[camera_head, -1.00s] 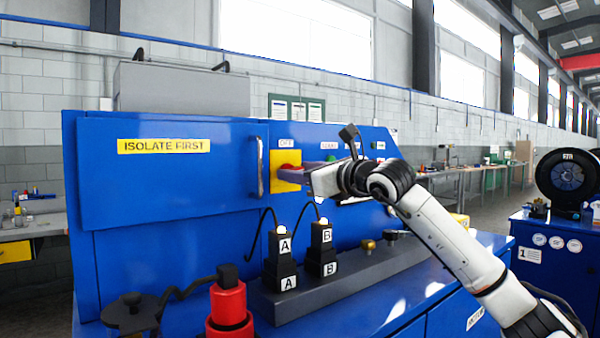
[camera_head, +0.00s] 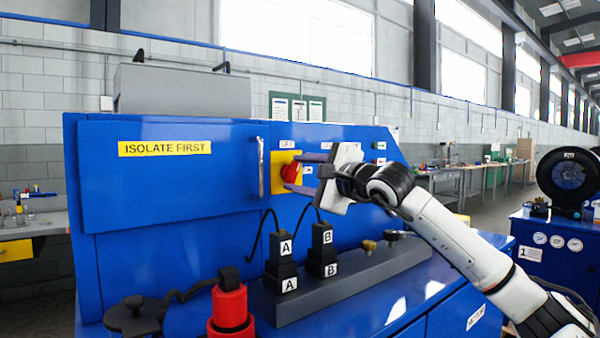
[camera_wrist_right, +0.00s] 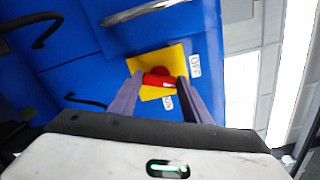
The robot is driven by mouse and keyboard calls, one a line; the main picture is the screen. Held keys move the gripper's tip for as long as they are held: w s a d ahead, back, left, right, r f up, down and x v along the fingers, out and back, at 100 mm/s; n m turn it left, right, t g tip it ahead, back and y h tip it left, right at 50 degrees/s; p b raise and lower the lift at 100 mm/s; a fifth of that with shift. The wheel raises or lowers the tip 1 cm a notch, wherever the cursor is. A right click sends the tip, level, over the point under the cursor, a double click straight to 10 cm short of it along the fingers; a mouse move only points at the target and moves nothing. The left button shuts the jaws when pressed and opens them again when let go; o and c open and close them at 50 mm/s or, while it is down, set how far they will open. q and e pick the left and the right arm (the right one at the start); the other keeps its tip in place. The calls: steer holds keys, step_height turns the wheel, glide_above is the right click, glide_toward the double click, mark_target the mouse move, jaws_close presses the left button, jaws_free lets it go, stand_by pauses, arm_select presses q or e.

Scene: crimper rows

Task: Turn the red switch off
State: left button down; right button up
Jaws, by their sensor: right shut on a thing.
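The red switch (camera_head: 290,172) sits on a yellow plate (camera_head: 278,187) on the front of the blue cabinet. It also shows in the right wrist view (camera_wrist_right: 158,79). A small OFF label is above the plate and an ON label is to its right in the head view. My right gripper (camera_head: 293,172) reaches in from the right, with one finger above and one below the switch. In the right wrist view its fingers (camera_wrist_right: 158,82) stand on both sides of the red handle, shut on it. I cannot clearly tell which label the handle points to. My left gripper is not in view.
A cabinet door marked ISOLATE FIRST (camera_head: 165,148), with a metal handle (camera_head: 260,167), is left of the switch. Below are two black plugs A (camera_head: 280,246) and B (camera_head: 322,236) on a grey rail, with cables. A red cylinder (camera_head: 231,307) stands in front.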

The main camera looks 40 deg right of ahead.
steer(key=n, duration=0.4)
steer(key=shift+f+n+p, duration=0.1)
steer(key=shift+n+p, duration=0.2)
steer(key=shift+p, duration=0.05)
stand_by(0.4)
steer(key=o, duration=1)
steer(key=shift+o, duration=0.2)
steer(key=shift+s, duration=0.1)
